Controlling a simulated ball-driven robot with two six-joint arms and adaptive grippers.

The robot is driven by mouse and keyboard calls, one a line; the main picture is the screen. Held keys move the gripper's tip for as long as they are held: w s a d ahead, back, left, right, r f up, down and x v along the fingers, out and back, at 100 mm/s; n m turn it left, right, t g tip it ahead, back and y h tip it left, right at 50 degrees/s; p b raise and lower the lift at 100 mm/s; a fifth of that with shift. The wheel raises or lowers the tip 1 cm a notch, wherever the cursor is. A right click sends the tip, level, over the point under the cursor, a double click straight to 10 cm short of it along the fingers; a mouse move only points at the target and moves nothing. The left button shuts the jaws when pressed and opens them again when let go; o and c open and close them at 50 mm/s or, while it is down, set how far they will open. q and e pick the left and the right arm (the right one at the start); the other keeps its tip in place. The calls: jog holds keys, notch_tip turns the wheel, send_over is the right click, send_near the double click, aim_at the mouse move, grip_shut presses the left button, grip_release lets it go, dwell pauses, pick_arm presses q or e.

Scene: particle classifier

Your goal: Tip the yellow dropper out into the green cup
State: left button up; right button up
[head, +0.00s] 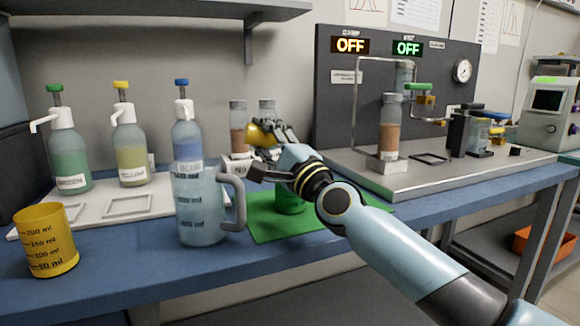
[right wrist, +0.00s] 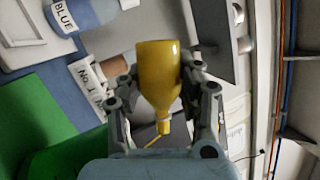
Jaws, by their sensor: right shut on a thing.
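The yellow dropper (head: 257,135) is held in the air behind my right forearm, with its body lying on its side. In the right wrist view, the yellow dropper (right wrist: 158,75) sits between both fingers, its narrow neck and thin spout towards the palm. My right gripper (head: 279,133) is shut on it; it also shows in the right wrist view (right wrist: 162,88). The green cup (head: 290,202) stands on the green mat (head: 262,226), below my right wrist and partly hidden by it. My left gripper is not in view.
A clear jug (head: 198,205) stands left of the mat, its handle close to my wrist. A yellow beaker (head: 46,240) is at far left. Green, yellow and blue pump bottles (head: 131,155) line the white tray. The machine (head: 420,165) with a brown-filled vial stands right.

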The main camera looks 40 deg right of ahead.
jog(key=shift+s+d+r+m+t+h, duration=0.15)
jog(key=shift+d+r+m+h, duration=0.1)
jog(key=shift+m+h, duration=0.6)
jog(key=shift+w+d+r+m+t+h, duration=0.1)
jog(key=shift+r+m+t+h, duration=0.3)
jog(key=shift+m, duration=0.9)
jog(key=shift+s+d+r+m+g+h, duration=0.1)
jog(key=shift+d+r+m+h, duration=0.1)
jog(key=shift+m+h, duration=0.7)
dwell(5.0)
